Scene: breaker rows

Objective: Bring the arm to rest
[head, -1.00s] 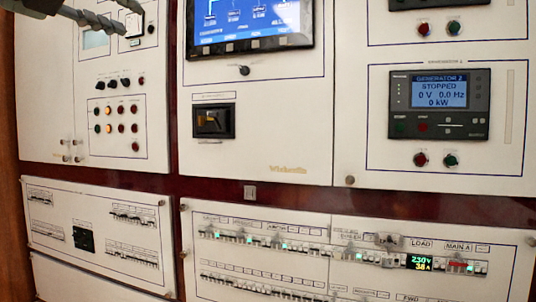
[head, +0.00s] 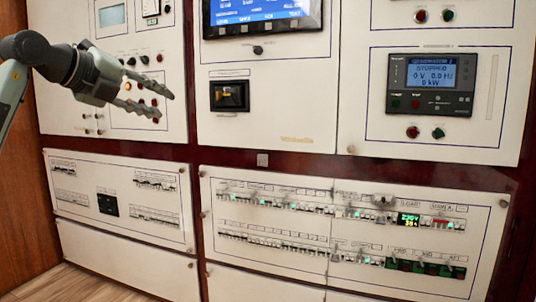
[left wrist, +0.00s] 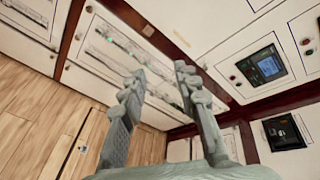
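My left gripper (head: 163,103) comes in from the left in the head view, in front of the upper left panel with its buttons. Its two fingers are apart and nothing shows between them. In the left wrist view the fingers (left wrist: 160,85) are also apart and empty, with the breaker panel (left wrist: 110,45) beyond them. No contact with any panel can be seen. My right gripper is in neither view.
The lower right panel holds breaker rows (head: 270,203) with green lights and a small load display (head: 408,219). Above it is a generator screen (head: 430,73) reading stopped. A blue screen (head: 262,12) is at the top. Wooden floor (head: 85,285) shows at lower left.

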